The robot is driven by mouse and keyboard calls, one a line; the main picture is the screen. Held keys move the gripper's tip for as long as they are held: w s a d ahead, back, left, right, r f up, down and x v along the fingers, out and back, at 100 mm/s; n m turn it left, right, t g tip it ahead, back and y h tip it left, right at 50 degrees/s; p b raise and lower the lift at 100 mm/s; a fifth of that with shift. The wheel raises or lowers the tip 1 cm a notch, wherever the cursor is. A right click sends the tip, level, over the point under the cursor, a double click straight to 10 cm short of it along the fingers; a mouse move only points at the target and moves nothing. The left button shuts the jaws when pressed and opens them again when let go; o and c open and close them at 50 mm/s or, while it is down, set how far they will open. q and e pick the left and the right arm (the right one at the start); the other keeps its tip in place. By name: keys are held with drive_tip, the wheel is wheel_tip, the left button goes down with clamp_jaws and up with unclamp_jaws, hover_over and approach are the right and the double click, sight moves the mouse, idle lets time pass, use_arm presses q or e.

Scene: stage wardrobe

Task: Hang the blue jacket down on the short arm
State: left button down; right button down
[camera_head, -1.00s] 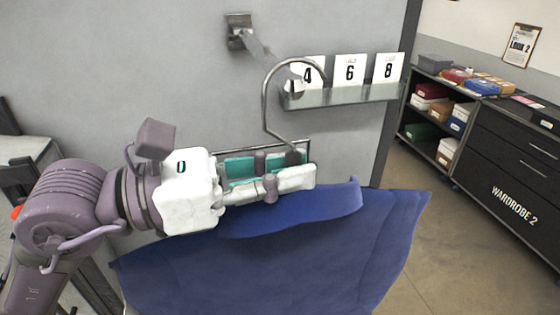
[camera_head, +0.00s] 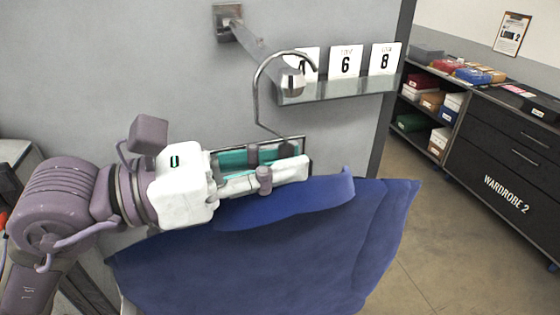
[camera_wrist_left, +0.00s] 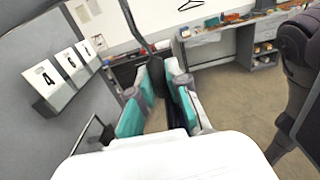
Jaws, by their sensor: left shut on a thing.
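The blue jacket (camera_head: 290,250) hangs below my left gripper (camera_head: 285,160) in the head view, its lower part cut off by the frame. My left gripper is shut on the dark neck of its hanger, between teal pads; it also shows in the left wrist view (camera_wrist_left: 160,95). The hanger's metal hook (camera_head: 257,95) rises above the fingers and curves at the short arm's end. The short arm (camera_head: 262,55) is a metal rod sticking out from a wall plate. The hook overlaps the rod in the picture; I cannot tell whether they touch. My right gripper is out of view.
A small shelf (camera_head: 340,92) with number cards 4, 6 and 8 is on the wall just right of the rod's end. A dark cabinet marked Wardrobe 2 (camera_head: 510,165) and shelves of boxes stand at the right. The floor between is clear.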

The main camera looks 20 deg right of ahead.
use_arm(q)
drive_tip(key=shift+w+a, duration=0.15)
drive_tip(key=shift+w, duration=0.2)
drive_tip(key=c, duration=1.3)
unclamp_jaws()
drive_tip(key=shift+o, duration=1.2)
drive_tip(key=shift+s, duration=0.15)
drive_tip(key=shift+f, duration=0.1)
